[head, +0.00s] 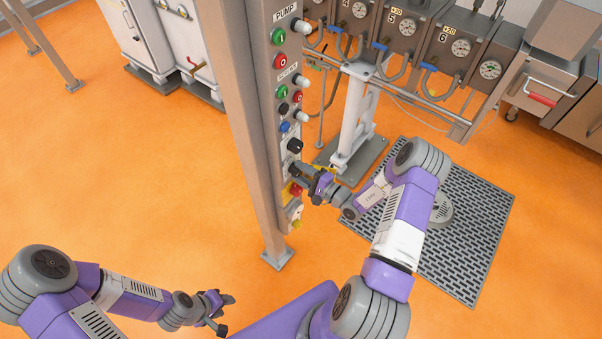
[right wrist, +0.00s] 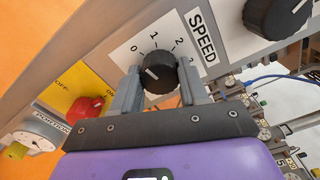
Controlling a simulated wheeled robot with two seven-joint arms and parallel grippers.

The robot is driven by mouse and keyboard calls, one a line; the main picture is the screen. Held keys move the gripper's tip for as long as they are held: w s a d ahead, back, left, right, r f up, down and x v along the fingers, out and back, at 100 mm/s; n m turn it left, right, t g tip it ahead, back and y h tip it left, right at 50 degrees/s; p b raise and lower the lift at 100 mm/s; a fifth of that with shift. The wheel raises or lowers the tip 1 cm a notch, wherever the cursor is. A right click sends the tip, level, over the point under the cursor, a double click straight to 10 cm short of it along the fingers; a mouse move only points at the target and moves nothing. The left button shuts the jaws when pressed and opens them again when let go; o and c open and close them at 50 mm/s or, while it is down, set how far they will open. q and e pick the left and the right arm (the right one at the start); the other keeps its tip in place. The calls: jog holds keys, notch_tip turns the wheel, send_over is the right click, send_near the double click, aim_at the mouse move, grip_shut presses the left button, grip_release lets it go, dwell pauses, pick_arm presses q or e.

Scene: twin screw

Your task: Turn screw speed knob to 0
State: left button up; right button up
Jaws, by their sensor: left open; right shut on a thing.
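The black screw speed knob (right wrist: 158,73) sits on a white dial plate marked 0, 1, 2, 3, beside the word SPEED. Its white pointer line lies on the left part of the knob, toward the side of the 0. My right gripper (right wrist: 157,90) is shut on this knob, one finger on each side. In the head view my right gripper (head: 298,172) is at the lower part of the control panel and largely hides the knob. My left gripper (head: 225,313) is open and empty, low over the floor, away from the panel.
A red OFF/ON switch (right wrist: 87,107) on a yellow plate is close left of the gripper. Another large black knob (right wrist: 278,14) is at upper right. The panel post (head: 250,120) stands between the arms. Several gauge boxes (head: 461,50) are behind. Orange floor at left is clear.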

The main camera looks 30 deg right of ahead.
jog(key=shift+n, duration=1)
jog(key=shift+b, duration=0.3)
jog(key=o, duration=1.1)
jog(key=shift+c, duration=0.2)
jog(key=shift+s, duration=0.1)
jog(key=v, duration=0.7)
jog(key=shift+s, duration=0.2)
jog(key=shift+d, duration=0.1)
